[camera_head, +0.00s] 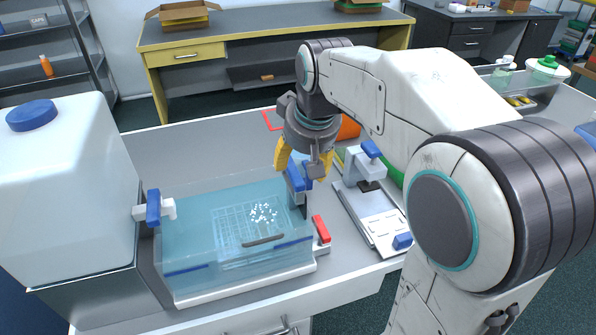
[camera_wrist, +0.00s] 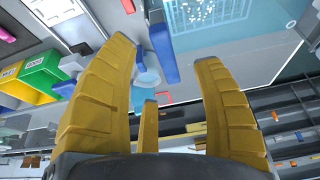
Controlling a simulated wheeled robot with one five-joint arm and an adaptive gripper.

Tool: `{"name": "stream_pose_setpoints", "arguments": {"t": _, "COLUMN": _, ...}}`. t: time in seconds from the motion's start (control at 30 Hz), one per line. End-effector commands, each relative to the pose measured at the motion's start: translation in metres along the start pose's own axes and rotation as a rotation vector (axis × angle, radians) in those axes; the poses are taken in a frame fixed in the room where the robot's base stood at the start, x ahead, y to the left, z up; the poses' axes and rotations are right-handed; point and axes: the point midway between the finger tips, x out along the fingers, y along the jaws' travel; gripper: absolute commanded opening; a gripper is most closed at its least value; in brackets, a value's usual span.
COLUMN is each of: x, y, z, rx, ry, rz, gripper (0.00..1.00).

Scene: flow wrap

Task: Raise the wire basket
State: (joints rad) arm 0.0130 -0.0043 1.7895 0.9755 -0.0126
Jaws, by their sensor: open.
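The wire basket (camera_head: 232,231) is a pale grid inside a clear, blue-tinted tank (camera_head: 185,250); small white pieces (camera_head: 264,213) lie in it. The basket also shows at the top of the wrist view (camera_wrist: 190,10). A dark bar (camera_head: 262,241) shows at the tank's front. A blue handle (camera_head: 297,181) stands at the tank's right end, and a long blue part shows between my fingers in the wrist view (camera_wrist: 162,48). My gripper (camera_head: 305,163) is open, pointing down above the tank's right end, close to the blue handle; I cannot tell whether they touch.
A red lever (camera_head: 321,229) sits at the tank's front right corner. A white container with a blue cap (camera_head: 60,190) and a blue valve (camera_head: 153,207) stand left. A small press-like device (camera_head: 365,200) stands right. The grey bench (camera_head: 190,150) behind the tank is largely clear.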

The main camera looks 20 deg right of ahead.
Motion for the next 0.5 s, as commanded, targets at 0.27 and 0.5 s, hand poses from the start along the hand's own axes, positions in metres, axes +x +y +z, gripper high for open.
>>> {"name": "stream_pose_setpoints", "arguments": {"t": 0.27, "x": 0.012, "y": 0.001, "z": -0.031, "rx": 0.001, "ry": 0.009, "rz": 0.001, "gripper": 0.61}}
{"name": "stream_pose_setpoints", "arguments": {"t": 0.5, "x": 0.035, "y": 0.001, "z": -0.032, "rx": 0.001, "ry": 0.006, "rz": 0.001, "gripper": 0.61}}
